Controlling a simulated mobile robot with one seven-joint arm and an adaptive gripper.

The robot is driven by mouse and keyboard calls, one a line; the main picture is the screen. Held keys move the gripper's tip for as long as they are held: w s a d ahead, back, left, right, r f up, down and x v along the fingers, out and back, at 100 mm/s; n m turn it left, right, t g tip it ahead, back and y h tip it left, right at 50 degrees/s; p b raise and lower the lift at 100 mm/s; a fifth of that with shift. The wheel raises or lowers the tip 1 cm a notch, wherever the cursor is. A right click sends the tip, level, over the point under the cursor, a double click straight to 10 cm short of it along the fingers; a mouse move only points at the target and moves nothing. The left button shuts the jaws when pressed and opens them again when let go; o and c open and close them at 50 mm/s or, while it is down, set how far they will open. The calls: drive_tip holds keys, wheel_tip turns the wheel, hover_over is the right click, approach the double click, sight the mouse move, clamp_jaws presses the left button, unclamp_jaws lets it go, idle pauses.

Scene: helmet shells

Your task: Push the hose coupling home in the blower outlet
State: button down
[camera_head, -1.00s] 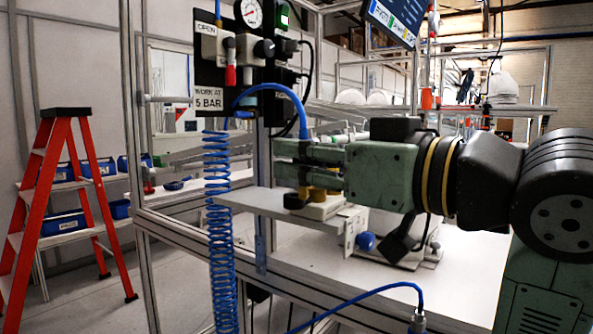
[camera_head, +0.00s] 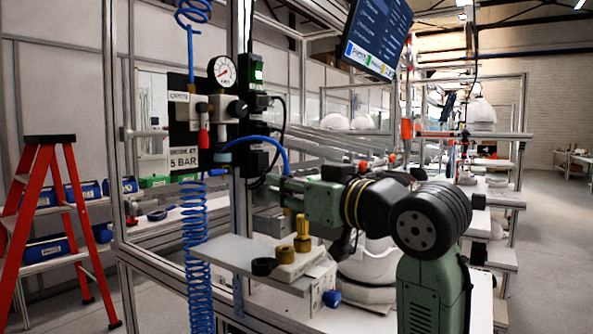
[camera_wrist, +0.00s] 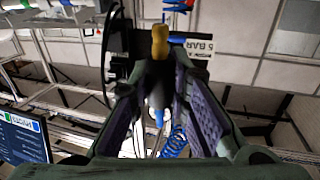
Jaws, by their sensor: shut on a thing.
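My gripper (camera_head: 290,187) is shut on the hose coupling, near the left end of my arm. In the wrist view my gripper (camera_wrist: 157,110) has its purple-padded fingers on either side of the coupling's dark body (camera_wrist: 157,82). A yellow part (camera_wrist: 160,42) shows at its top and a blue hose end (camera_wrist: 158,117) below. In the head view the blue hose (camera_head: 262,141) arcs from the panel to the gripper.
The pressure panel (camera_head: 183,125) and frame posts stand behind. A blue knob (camera_head: 331,298) is under the shelf's right end.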

drive_tip(key=shift+w+a+f, duration=0.15)
drive_tip(key=shift+w, duration=0.7)
drive_tip(key=shift+f, duration=0.1)
drive_tip(key=shift+f+b, duration=2.7)
drive_tip(key=shift+f, duration=1.15)
drive_tip(key=c, duration=1.4)
unclamp_jaws()
drive_tip(key=shift+c, duration=0.2)
